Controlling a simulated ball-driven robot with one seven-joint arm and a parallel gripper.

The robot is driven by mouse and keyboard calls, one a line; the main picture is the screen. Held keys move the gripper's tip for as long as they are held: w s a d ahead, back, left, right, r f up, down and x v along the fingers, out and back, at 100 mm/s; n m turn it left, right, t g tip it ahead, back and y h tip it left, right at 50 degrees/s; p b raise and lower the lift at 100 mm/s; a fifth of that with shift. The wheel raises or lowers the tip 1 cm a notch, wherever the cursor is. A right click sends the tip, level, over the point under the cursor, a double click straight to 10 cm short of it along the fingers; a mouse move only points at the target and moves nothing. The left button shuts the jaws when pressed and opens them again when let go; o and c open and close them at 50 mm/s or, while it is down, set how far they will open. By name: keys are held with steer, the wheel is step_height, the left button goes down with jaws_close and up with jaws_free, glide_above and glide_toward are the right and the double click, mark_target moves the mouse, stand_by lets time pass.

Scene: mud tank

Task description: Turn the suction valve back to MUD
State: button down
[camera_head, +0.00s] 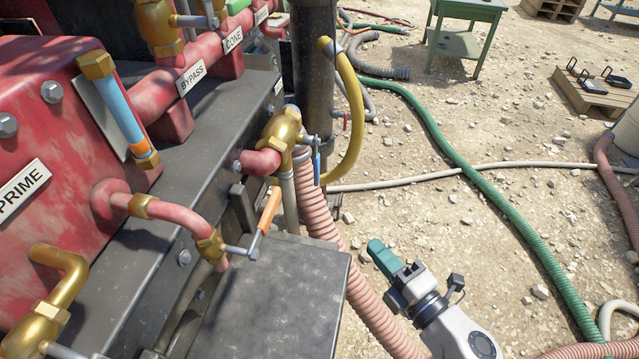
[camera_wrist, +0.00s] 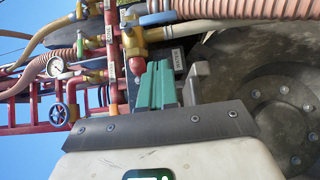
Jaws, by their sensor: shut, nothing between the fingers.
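A brass valve body (camera_head: 284,128) sits at the end of a red pipe, above a pink ribbed hose. Its blue lever (camera_head: 317,168) hangs roughly straight down beside it. No MUD or suction label is readable, so I cannot be sure this is the suction valve.
An orange lever (camera_head: 270,211) on a lower red pipe stands above a dark metal box (camera_head: 280,305). A dark column (camera_head: 314,70) and a yellow hose (camera_head: 353,110) stand behind the valve. Green hose (camera_head: 455,155) and a pale hose cross the gravel. Open gravel lies right of the valve.

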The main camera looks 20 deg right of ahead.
steer(key=p, duration=0.1)
glide_toward(317, 162)
steer(key=w+a+f, duration=0.2)
steer(key=w+f, duration=0.2)
steer(key=w, duration=0.2)
steer(key=shift+w, duration=0.25)
